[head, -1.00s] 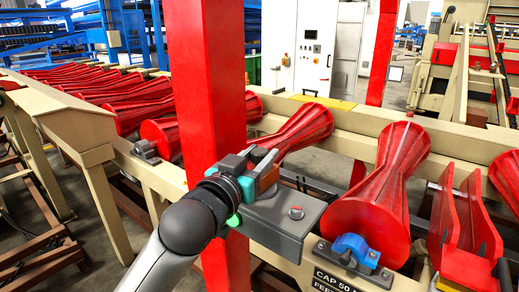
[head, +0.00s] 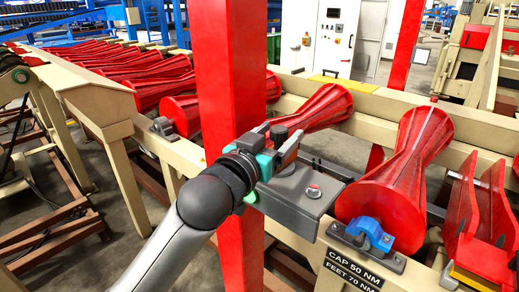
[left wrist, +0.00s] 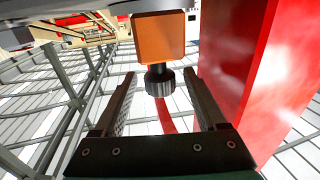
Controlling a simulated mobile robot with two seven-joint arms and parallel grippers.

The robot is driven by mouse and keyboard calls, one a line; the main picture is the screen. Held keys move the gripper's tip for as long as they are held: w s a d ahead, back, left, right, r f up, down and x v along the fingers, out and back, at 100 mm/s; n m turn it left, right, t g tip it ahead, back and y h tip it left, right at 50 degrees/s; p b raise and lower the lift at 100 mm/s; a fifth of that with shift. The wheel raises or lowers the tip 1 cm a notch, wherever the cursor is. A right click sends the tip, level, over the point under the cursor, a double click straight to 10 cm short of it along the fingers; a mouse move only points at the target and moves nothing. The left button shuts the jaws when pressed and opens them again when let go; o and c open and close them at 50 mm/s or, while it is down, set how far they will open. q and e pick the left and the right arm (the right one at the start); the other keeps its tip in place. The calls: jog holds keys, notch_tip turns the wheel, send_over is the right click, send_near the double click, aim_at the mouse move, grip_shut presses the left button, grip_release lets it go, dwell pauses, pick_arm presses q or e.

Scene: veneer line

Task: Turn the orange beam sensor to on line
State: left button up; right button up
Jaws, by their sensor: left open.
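The orange beam sensor (left wrist: 160,38) shows in the left wrist view as an orange block with a dark ribbed knob (left wrist: 159,86) on its near end. My left gripper (left wrist: 159,76) is open, with one finger on each side of the knob and a gap showing on both sides. In the head view my left gripper (head: 279,144) is beside the red post, above a grey bracket (head: 303,190). My right gripper is not in view.
A red post (head: 230,80) stands close behind my left gripper, and its red face fills the right of the wrist view. Red waisted rollers (head: 395,185) lie along the beige conveyor frame (head: 470,125). A blue bearing block (head: 374,232) sits right of the bracket.

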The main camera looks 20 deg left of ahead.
pick_arm(q)
jog(key=s, duration=0.5)
jog(key=shift+a, duration=0.35)
jog(key=s+p, duration=0.3)
jog(key=p, duration=0.8)
send_near(275, 137)
jog(key=shift+s+a, duration=0.15)
jog(key=shift+s, duration=0.75)
jog(key=shift+s+a, duration=0.1)
jog(key=shift+s, duration=0.75)
jog(key=shift+b, duration=0.3)
